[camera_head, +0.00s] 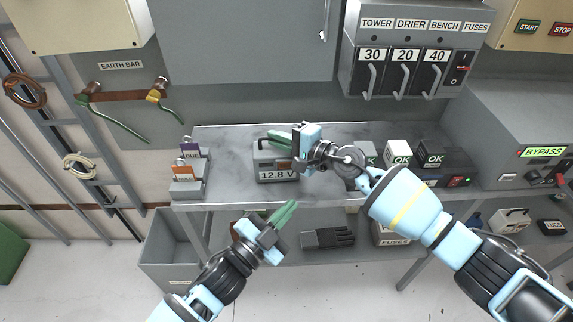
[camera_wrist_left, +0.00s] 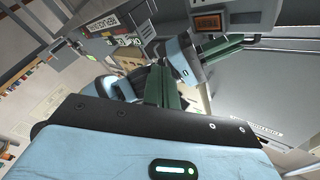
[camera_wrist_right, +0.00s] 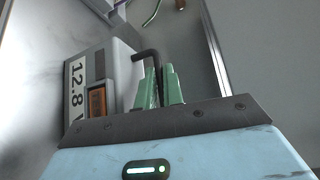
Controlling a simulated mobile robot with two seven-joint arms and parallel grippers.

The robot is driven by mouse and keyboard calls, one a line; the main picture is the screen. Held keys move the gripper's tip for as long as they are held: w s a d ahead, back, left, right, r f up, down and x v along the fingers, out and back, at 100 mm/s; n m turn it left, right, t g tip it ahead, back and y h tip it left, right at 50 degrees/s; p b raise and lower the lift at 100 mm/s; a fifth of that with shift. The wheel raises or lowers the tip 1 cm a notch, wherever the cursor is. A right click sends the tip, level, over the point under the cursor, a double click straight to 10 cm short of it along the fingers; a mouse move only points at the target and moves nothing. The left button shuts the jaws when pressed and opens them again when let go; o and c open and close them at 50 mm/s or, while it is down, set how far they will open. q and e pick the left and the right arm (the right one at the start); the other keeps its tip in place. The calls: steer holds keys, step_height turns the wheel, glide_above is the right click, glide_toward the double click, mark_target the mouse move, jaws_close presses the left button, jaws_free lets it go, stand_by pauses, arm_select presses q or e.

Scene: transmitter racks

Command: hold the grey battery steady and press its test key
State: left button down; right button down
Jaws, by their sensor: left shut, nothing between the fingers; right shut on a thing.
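The grey battery (camera_head: 263,165) stands on the bench with a 12.8 V label on its front. It also shows in the right wrist view (camera_wrist_right: 125,65), with a dark-framed orange panel (camera_wrist_right: 97,102) beside the label; I cannot tell whether this is the test key. My right gripper (camera_head: 279,138) is at the battery's top, its green fingers (camera_wrist_right: 160,88) shut on the black bent handle (camera_wrist_right: 147,55). My left gripper (camera_head: 290,206) is shut and empty, in front of and below the battery, apart from it. Its green fingers show in the left wrist view (camera_wrist_left: 163,88).
Card holders (camera_head: 188,188) stand left of the battery on the grey bench (camera_head: 232,188). Several OK-marked boxes (camera_head: 398,152) stand to the right, partly behind my right arm. A switch panel (camera_head: 410,60) hangs above.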

mark_target(286, 165)
arm_select(q)
steer(key=shift+w, duration=0.1)
steer(key=shift+w+a, duration=0.15)
steer(key=shift+w, duration=4.1)
steer(key=shift+w, duration=0.1)
steer(key=shift+w, duration=0.35)
